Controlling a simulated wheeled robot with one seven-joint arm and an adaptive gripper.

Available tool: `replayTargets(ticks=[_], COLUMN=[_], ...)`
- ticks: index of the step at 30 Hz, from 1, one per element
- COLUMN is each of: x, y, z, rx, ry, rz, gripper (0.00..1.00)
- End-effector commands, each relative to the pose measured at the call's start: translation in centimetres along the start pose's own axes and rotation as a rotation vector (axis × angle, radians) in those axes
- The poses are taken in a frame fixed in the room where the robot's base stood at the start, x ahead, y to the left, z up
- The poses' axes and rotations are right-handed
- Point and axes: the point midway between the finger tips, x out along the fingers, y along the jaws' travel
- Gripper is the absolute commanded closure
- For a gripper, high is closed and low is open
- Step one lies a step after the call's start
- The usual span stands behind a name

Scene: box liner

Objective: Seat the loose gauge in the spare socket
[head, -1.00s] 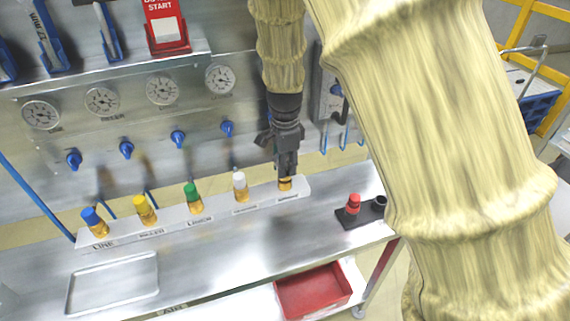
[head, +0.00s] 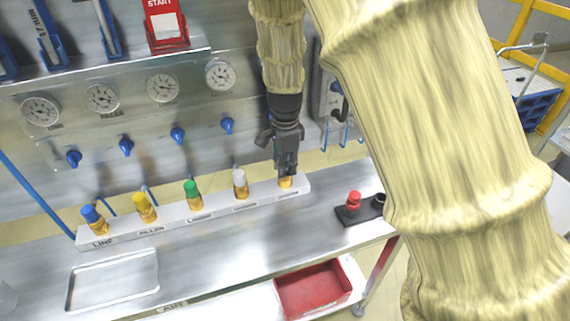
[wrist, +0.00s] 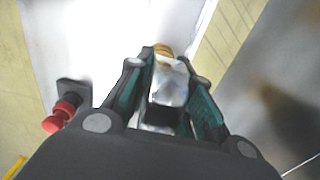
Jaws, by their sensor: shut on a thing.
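My gripper (head: 287,173) points down at the right end of the white labelled rail (head: 118,236). It is shut on a pale, shiny piece (wrist: 168,84), which shows between the fingers in the wrist view. A gold fitting (head: 285,183) shows just below the fingertips, at the rail's last position; it also shows beyond the fingertips in the wrist view (wrist: 163,50). The fingers hide most of the held piece. I cannot tell whether it is the loose gauge, or whether it is fully down in the rail. No socket opening shows under the gripper.
Blue (head: 92,216), yellow (head: 143,204), green (head: 192,192) and white-capped (head: 240,180) fittings stand along the rail. A black block (head: 352,214) with a red-topped piece (head: 354,199) sits at right. Round gauges (head: 220,75) are on the back panel. An empty tray (head: 112,281) lies front left.

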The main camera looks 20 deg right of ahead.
Motion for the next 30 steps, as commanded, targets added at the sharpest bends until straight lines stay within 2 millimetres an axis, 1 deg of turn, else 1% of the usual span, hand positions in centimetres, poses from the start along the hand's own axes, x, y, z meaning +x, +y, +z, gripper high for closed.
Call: replayTargets(ticks=[18,28,29,30], x=[1.2,1.5,1.5,1.5], y=[0.3,0.5,0.5,0.5], z=[0.1,0.1,0.1,0.1], rx=[0.000,0.000,0.000,0.000], ry=[-0.001,-0.001,-0.001,-0.001], rz=[0.007,0.012,0.012,0.012], gripper=[1.00,1.00,0.76,0.69])
